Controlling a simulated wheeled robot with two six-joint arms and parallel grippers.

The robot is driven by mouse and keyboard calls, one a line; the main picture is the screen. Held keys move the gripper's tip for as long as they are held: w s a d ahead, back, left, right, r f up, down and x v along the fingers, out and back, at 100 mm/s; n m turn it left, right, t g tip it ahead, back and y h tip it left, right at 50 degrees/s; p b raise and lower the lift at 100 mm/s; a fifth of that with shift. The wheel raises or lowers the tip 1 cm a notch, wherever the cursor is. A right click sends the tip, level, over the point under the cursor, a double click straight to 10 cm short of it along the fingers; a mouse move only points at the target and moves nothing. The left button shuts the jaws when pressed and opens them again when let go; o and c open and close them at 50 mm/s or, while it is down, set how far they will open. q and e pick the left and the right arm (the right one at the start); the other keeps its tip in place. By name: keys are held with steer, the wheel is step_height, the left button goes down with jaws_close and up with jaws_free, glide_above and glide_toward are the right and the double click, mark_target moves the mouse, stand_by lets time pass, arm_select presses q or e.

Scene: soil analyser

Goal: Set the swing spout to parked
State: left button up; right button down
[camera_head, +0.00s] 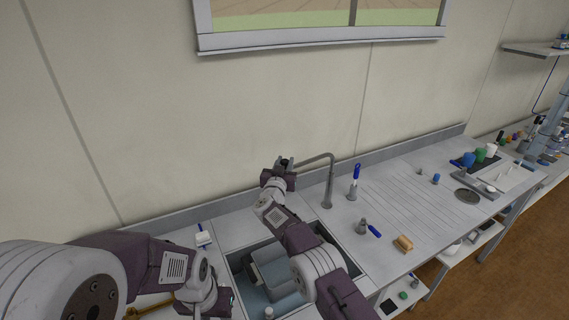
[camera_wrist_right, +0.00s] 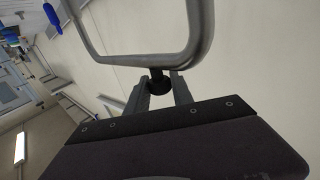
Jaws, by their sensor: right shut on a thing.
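The swing spout (camera_head: 329,178) is a grey bent tube that rises from the counter behind the sink. Its upper arm reaches left, over the back of the sink area. My right gripper (camera_head: 284,163) is at the spout's free end, shut on it. In the right wrist view the spout (camera_wrist_right: 190,45) curves across the top, and its dark tip sits between the fingers of my right gripper (camera_wrist_right: 160,88). My left arm comes in at the lower left of the head view. Its gripper (camera_head: 218,302) is low by the sink's left side, and its fingers are not clear.
The sink (camera_head: 238,262) lies below my right arm, with grey-blue things in it. A blue-handled brush (camera_head: 355,178) stands right of the spout.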

steer(key=c, duration=1.1)
jaws_free()
steer(key=shift+d, duration=0.1)
steer(key=shift+s, duration=0.15)
steer(key=shift+s, duration=0.2)
arm_select(q)
step_height(320, 180, down, 7)
steer(key=b, duration=0.7)
arm_select(e)
steer(key=s+a, duration=0.1)
steer(key=s, duration=0.7)
steer(key=shift+s+a, duration=0.15)
arm_select(q)
steer(key=shift+c, duration=0.3)
